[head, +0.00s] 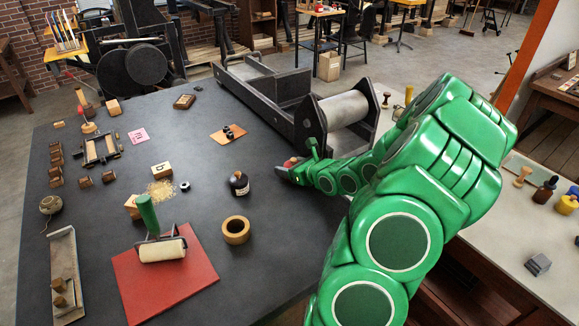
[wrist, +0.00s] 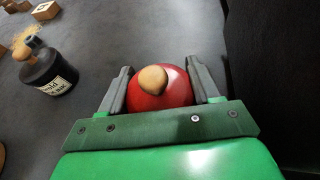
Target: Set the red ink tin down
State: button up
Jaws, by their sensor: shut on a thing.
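The red ink tin (wrist: 172,92) shows in the wrist view as a rounded red body with a tan spot on its top. My gripper (wrist: 165,88) is shut on it, with one grey finger on each side. In the head view my gripper (head: 290,172) is at the right part of the dark table, beside the press, and a bit of the red tin (head: 291,161) shows at its tip. Whether the tin touches the table top is hard to tell.
A black bottle (head: 239,184) stands left of my gripper; it also shows in the wrist view (wrist: 48,68). A tape roll (head: 236,231) lies nearer. A press with a pale roller (head: 345,110) stands behind. The dark table (head: 285,215) is bare between bottle and gripper.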

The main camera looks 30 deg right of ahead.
jog(key=o, duration=1.2)
jog(key=shift+o, duration=0.2)
jog(key=shift+r, duration=0.15)
